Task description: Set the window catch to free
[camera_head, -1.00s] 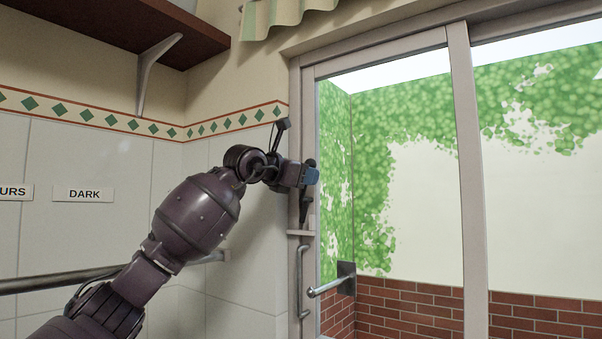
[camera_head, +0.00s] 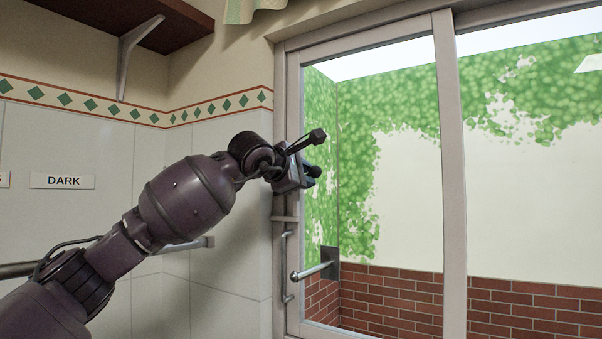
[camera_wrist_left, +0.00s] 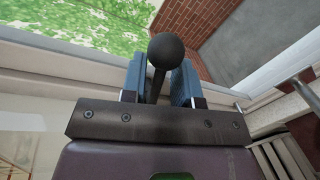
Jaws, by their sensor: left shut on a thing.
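The window catch is a dark lever with a round ball knob (camera_wrist_left: 166,50). In the left wrist view its stem runs down between the two blue finger pads. My left gripper (camera_head: 300,177) is at the left frame post of the sliding window, shut on the catch lever; its fingers show on both sides of the stem in the left wrist view (camera_wrist_left: 163,85). In the head view the knob (camera_head: 313,171) shows just past the fingertips. The catch's base is hidden behind the gripper. My right gripper is not in view.
The window frame (camera_head: 449,150) has a tall upright post. A vertical handle (camera_head: 285,265) is on the left post below the gripper. A metal bar (camera_head: 312,271) sticks out by the brick wall. A shelf bracket (camera_head: 130,50) is upper left, above a DARK label (camera_head: 62,181).

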